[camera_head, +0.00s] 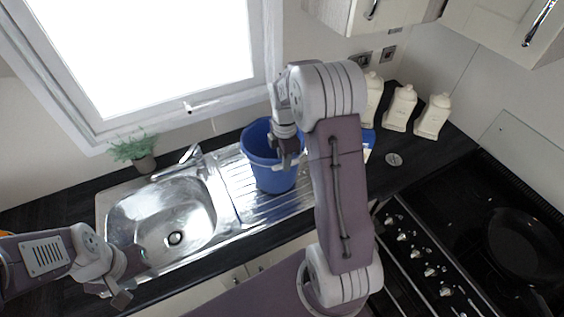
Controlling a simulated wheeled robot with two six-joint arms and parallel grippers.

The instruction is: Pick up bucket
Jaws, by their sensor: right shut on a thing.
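The blue bucket (272,172) is upright over the ribbed drainer of the steel sink. I cannot tell whether its base touches the drainer. My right gripper (287,160) is at the bucket's right rim, pointing down, and is shut on the bucket. My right arm covers what lies just right of the bucket. My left gripper (121,287) is at the lower left, in front of the sink and away from the bucket. Its fingers are too small and dark to tell their opening.
The sink basin (163,218) with its tap (190,155) lies left of the bucket. A potted plant (143,160) stands by the window. Several white canisters (401,107) stand at the back right. The hob (470,225) holds a black pan (522,245). Wall cupboards (500,30) overhang the upper right.

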